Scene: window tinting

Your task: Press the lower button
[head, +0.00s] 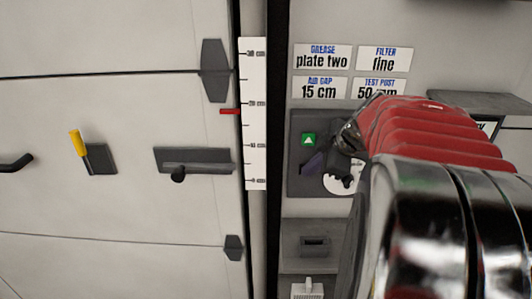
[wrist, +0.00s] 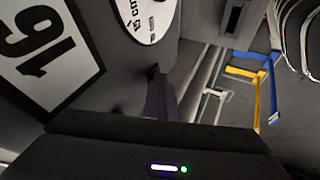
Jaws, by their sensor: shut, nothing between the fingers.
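A dark panel (head: 298,181) is in the head view, right of the black post. It carries a green button (head: 308,140) with a white up triangle. I see no lower button in either view; the area just below the green button is partly covered by my gripper (head: 312,163). My gripper is shut and empty, its dark fingers in front of the panel just below the green button. I cannot tell whether it touches the panel. The fingers also show in the wrist view (wrist: 158,97). A white dial (head: 332,184) is partly hidden behind my wrist.
A white scale (head: 256,110) with a red pointer (head: 229,112) stands left of the post. Labels (head: 322,57) are above the panel. A dark box (head: 314,244) with a slot is below it. A yellow-handled lever (head: 77,143) is on the left doors. Blue and yellow bars (wrist: 259,95) show in the wrist view.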

